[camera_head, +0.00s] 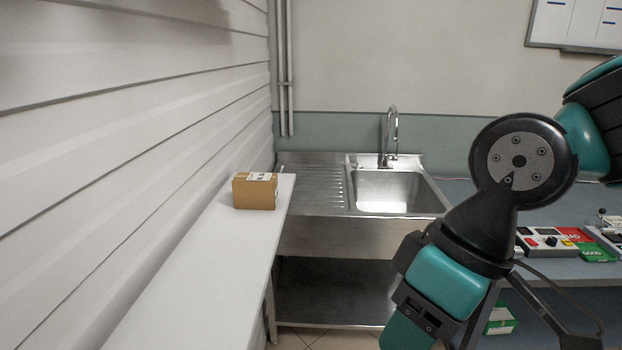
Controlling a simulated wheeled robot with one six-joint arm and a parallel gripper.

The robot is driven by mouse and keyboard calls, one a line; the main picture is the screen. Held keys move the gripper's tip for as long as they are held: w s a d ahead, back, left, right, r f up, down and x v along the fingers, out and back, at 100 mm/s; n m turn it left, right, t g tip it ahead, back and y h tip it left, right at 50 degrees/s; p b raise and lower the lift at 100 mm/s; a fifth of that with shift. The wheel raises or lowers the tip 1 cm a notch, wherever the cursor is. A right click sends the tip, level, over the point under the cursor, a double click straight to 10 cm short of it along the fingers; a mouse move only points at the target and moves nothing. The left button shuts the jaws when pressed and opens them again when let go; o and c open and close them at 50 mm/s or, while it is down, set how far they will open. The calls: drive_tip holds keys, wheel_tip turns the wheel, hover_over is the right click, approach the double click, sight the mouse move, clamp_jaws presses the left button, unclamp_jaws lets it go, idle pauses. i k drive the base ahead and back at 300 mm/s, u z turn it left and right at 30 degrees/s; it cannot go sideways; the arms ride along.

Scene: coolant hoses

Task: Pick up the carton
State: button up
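The carton (254,194) is a small brown cardboard box with a white label on its top. It sits upright near the far end of a narrow white shelf, left of the picture's middle. My arm fills the right side of the view, well apart from the carton. The gripper's fingertips are not visible; they lie outside the picture or are hidden by the arm.
The white shelf (200,270) runs along a white slatted wall at left and is otherwise clear. A steel sink (388,194) with a tall faucet (388,135) stands behind. A grey bench at right, partly behind my arm, holds a control box (546,243) and red and green items.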

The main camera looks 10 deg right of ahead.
sight(251, 189)
drive_tip(key=z, duration=2.05)
drive_tip(key=i, duration=2.15)
drive_tip(key=u, duration=3.3)
drive_tip(key=i, duration=0.75)
drive_tip(key=u, duration=0.1)
